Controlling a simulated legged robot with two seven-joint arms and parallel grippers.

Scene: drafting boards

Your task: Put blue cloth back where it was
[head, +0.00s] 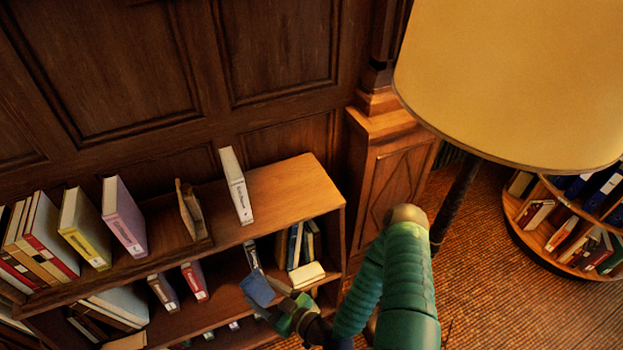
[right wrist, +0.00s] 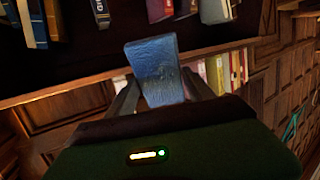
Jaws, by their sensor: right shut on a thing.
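The blue cloth (head: 257,289) is a small flat blue piece at the front of the low bookshelf. It also shows in the right wrist view (right wrist: 153,62), upright between the two fingers. My right gripper (head: 284,296) is shut on it, and my green right arm reaches in from the lower right. In the right wrist view the gripper (right wrist: 165,92) has a finger on each side of the cloth's lower part. I cannot tell whether the cloth touches a shelf. My left gripper does not show.
The bookshelf (head: 290,190) holds several books on its top and inside. A white book (head: 236,185) stands on top; the top's right end is bare. A large lampshade (head: 510,75) hangs over the upper right. A round bookcase (head: 530,228) stands at the far right.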

